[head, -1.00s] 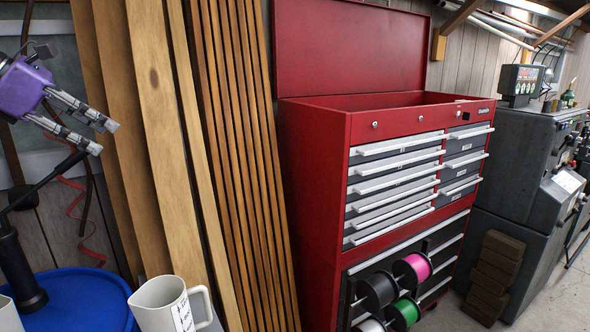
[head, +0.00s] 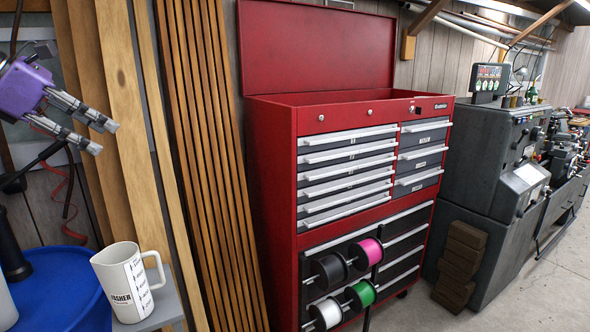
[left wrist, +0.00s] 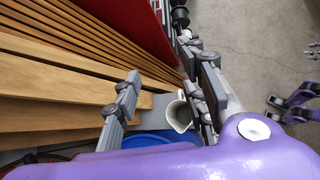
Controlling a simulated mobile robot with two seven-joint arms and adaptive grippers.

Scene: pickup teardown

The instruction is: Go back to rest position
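My left gripper (head: 104,137) is at the upper left of the head view, purple with grey fingers. Its fingers are apart with nothing between them. In the left wrist view, the same gripper (left wrist: 170,72) shows its two fingers spread. A white mug (head: 121,286) with printed text stands upright on a grey surface, well below and apart from the gripper. The mug (left wrist: 179,115) also shows beyond the fingers in the left wrist view. A purple and dark part at the right of that view appears to be my right gripper (left wrist: 272,109); its finger state is unclear.
A blue drum (head: 65,290) stands beside the mug. Wooden boards (head: 125,130) lean behind it. A red tool chest (head: 270,190) with several drawers and coloured spools (head: 362,293) fills the middle. Grey machinery (head: 490,160) stands at right, with open concrete floor (head: 500,305) in front.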

